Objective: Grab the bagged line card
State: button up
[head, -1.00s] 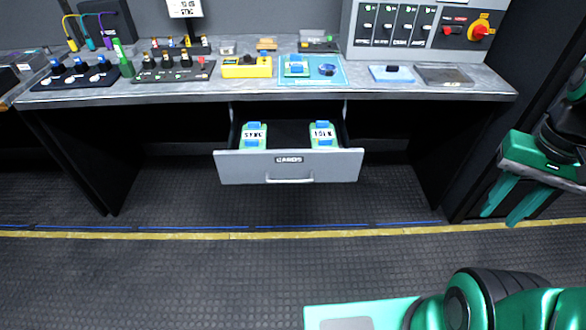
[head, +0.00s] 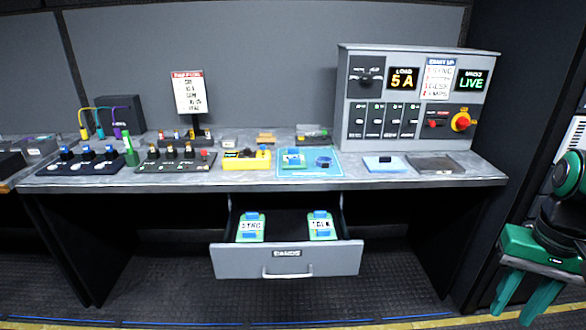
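A flat dark grey, sleeve-like packet (head: 436,163) lies at the right of the worktop. It may be the bagged card, but I cannot read any label on it. A small blue-topped flat item (head: 385,163) lies just left of it. A green card with blue parts (head: 292,158) lies on a light blue mat (head: 333,171). Two green cards, SYNC (head: 251,227) and TALK (head: 321,226), are in the open CARDS drawer (head: 231,260). My gripper (head: 513,316) hangs at the lower right, fingers apart and empty, away from all cards.
A grey panel with switches and a red-yellow knob (head: 462,122) stands behind the worktop's right end. A yellow box (head: 246,160), button boxes (head: 173,160) and a sign (head: 188,92) are left. The drawer sticks out over the floor. The worktop's front right strip is clear.

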aim_at(294, 159)
jog(key=k, duration=0.5)
jog(key=z, duration=0.45)
jog(key=i, duration=1.3)
jog(key=u, duration=0.5)
jog(key=i, duration=0.6)
